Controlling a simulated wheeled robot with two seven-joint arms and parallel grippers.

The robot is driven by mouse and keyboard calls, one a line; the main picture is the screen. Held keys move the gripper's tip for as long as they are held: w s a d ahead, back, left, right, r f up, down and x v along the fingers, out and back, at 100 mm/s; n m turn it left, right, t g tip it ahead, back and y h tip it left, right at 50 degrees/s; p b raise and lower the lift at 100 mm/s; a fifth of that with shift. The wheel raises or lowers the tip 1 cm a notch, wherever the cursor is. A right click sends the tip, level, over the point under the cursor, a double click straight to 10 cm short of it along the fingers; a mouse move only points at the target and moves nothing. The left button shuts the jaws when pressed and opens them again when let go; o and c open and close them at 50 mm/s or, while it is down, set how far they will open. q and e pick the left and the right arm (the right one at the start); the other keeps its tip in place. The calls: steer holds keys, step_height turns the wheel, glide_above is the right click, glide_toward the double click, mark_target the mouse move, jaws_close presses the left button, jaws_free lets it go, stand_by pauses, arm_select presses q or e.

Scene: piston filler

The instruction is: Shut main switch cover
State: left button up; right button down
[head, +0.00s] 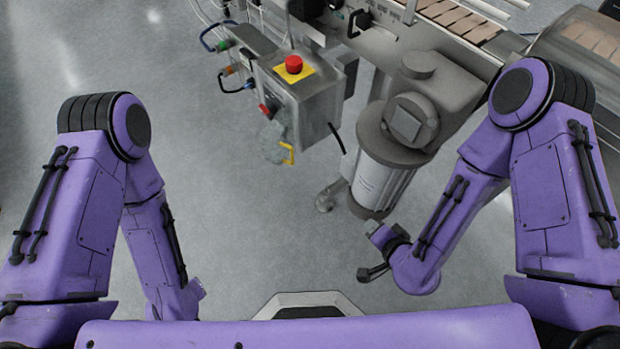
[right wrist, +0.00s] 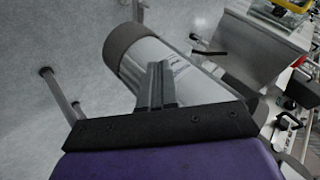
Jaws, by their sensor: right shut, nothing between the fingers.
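The control box (head: 305,105) stands at the upper middle of the head view, with a red emergency button (head: 293,64) on a yellow plate on top. A red switch knob (head: 265,110) shows on its left side. Below the knob, a greyish, see-through flap (head: 273,143), which looks like the main switch cover, hangs out from the box and seems open. A yellow part (head: 288,153) is beside it. My right gripper (head: 368,274) is shut and empty, below and right of the box, well apart from it. Its closed fingers show in the right wrist view (right wrist: 157,88). My left gripper is out of sight.
A steel motor cylinder (head: 380,180) stands right of the box, close to my right forearm; it also shows behind the fingers in the right wrist view (right wrist: 175,70). A conveyor (head: 460,25) runs along the upper right. The floor (head: 230,220) left of the cylinder is clear.

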arm_select(q)
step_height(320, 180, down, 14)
steer(key=b, duration=0.9)
steer(key=shift+b, duration=0.4)
arm_select(e)
steer(key=w+a+r+m+t+y, duration=0.1)
steer(key=w+a+r+t+y, duration=0.1)
steer(key=w+a, duration=0.6)
steer(key=w+a+r+m+t+y, duration=0.2)
steer(key=w+a+t+y, duration=0.1)
steer(key=w+a, duration=0.6)
steer(key=shift+w+m+t+y, duration=0.3)
steer(key=shift+w+t, duration=0.2)
steer(key=shift+t, duration=0.3)
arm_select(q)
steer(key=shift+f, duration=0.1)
arm_select(e)
steer(key=shift+a, duration=0.1)
